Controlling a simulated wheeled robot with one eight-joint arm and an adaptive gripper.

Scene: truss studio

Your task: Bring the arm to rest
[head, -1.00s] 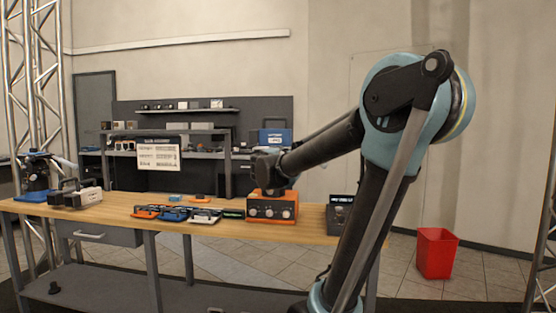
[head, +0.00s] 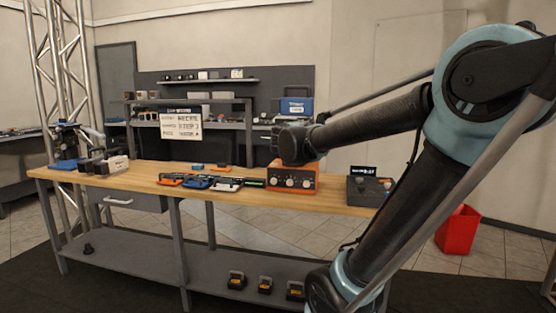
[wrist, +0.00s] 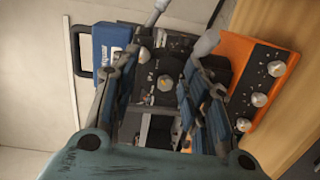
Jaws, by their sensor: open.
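My arm shows on the right of the head view, its blue elbow high and its dark forearm (head: 375,128) reaching left and slightly down. The forearm's dark end is in front of the orange box (head: 293,181) on the bench, as seen from the head; the fingers cannot be made out there. In the wrist view my gripper (wrist: 180,28) has its two fingers apart with nothing held between them. The orange box with its pale knobs (wrist: 262,97) lies to the right of the fingers in that view. A blue case (wrist: 112,45) shows behind on the left.
The wooden bench (head: 130,181) carries colored tools (head: 198,182), a dark device (head: 368,190) and cases on the left. Several dark items with yellow marks (head: 265,285) sit on the lower shelf. A red bin (head: 458,229) stands on the floor behind my arm.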

